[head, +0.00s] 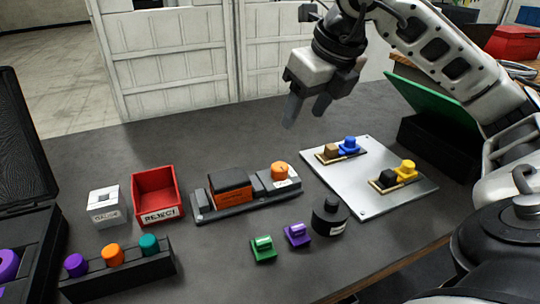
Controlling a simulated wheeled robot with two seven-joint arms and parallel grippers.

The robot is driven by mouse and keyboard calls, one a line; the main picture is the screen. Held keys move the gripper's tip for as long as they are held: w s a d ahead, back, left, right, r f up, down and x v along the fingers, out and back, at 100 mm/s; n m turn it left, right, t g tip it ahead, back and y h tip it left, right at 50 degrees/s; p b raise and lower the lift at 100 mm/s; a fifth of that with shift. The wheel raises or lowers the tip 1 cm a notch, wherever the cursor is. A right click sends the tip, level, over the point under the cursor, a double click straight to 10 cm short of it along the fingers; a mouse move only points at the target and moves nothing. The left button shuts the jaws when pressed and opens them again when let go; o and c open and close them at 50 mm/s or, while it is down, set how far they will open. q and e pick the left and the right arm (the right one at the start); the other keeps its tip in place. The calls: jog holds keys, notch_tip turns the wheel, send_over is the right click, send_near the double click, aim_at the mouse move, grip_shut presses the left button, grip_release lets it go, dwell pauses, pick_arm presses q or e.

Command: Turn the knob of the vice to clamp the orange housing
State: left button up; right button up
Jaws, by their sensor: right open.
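The vice (245,201) is a dark grey base lying near the middle of the table. The orange housing (230,192) sits in it toward the left, with a dark top. The orange knob (280,170) stands on the vice's right end, beside a white label. My right gripper (306,112) is open and empty. It hangs above the table, up and slightly right of the knob, with its fingers pointing down and clear of everything. My left gripper is not in view.
A red reject bin (157,195) and a white block (107,207) stand left of the vice. A rack (118,272) holds coloured pegs. Green (263,249) and purple (297,235) pieces and a black cylinder (330,216) are in front. A silver plate (372,196) with parts lies right.

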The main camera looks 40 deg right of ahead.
aim_at(281, 166)
jog(key=x, duration=1)
jog(key=b+x, duration=0.1)
jog(key=x, duration=0.4)
jog(key=shift+s+a+f, duration=0.15)
jog(key=shift+a+f, duration=0.05)
jog(key=c, duration=1)
